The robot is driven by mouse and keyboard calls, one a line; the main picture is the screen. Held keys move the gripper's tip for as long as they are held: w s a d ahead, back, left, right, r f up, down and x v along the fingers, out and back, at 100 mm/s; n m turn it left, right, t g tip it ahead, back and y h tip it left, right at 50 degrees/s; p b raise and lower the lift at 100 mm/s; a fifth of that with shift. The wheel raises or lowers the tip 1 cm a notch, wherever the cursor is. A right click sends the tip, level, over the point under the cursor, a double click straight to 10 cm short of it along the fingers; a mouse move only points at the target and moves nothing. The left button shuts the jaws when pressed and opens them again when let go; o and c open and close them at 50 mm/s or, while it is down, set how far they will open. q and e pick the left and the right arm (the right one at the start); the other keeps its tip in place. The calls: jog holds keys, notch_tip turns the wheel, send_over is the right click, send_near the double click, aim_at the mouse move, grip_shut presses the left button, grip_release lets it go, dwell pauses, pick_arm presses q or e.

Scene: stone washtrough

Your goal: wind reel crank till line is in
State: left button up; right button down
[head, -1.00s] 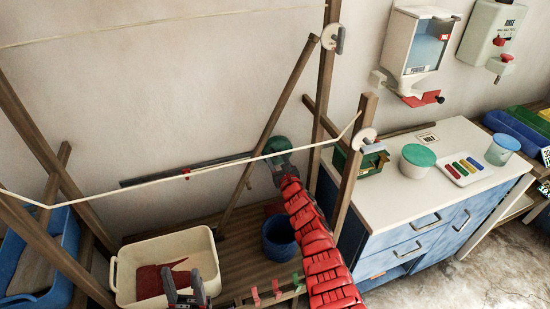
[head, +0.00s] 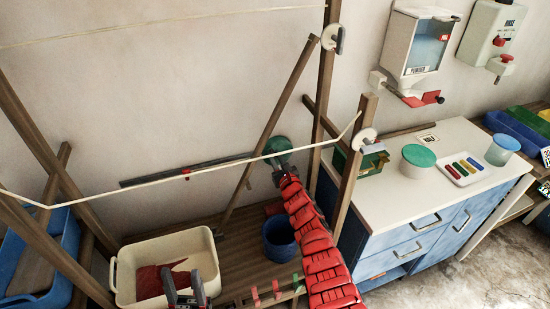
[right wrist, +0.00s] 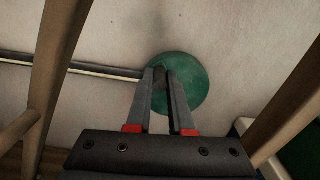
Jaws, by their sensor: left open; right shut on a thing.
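The green round reel (head: 278,148) is on the back wall, at the right end of a long dark bar. It also shows in the right wrist view as a green disc (right wrist: 190,90). My right gripper (head: 278,174), on the red arm, reaches up to it. In the right wrist view its fingertips (right wrist: 162,76) are shut on a small dark piece, the crank handle, in front of the disc's left part. A pale line (head: 170,175) crosses between the wooden posts. My left gripper (head: 186,280) is open and empty over the cream basin.
The cream basin (head: 213,268) holds dark red cloth. A blue bucket (head: 279,240) stands beside the red arm. Wooden posts (head: 354,165) rise near the reel. Blue drawers with a white top (head: 390,210) stand to the right, with tubs on it.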

jog(key=shift+d+r+m+b, duration=0.15)
jog(key=shift+d+m+b, duration=0.15)
jog(key=shift+m+b, duration=0.35)
jog(key=shift+w+d+r+m, duration=0.15)
jog(key=shift+d+m, duration=0.1)
jog(key=shift+m, duration=0.4)
jog(key=shift+w+d+r+m, duration=0.1)
jog(key=shift+d+r+m, duration=0.1)
jog(key=shift+m, duration=0.4)
jog(key=shift+w+d+m, duration=0.1)
jog(key=shift+d+m, duration=0.25)
jog(key=shift+m, duration=0.4)
jog(key=shift+w+d+m, duration=0.1)
jog(key=shift+d+m, duration=0.2)
jog(key=shift+m, duration=0.45)
jog(key=c, duration=0.8)
grip_release()
jog(key=shift+s, duration=0.15)
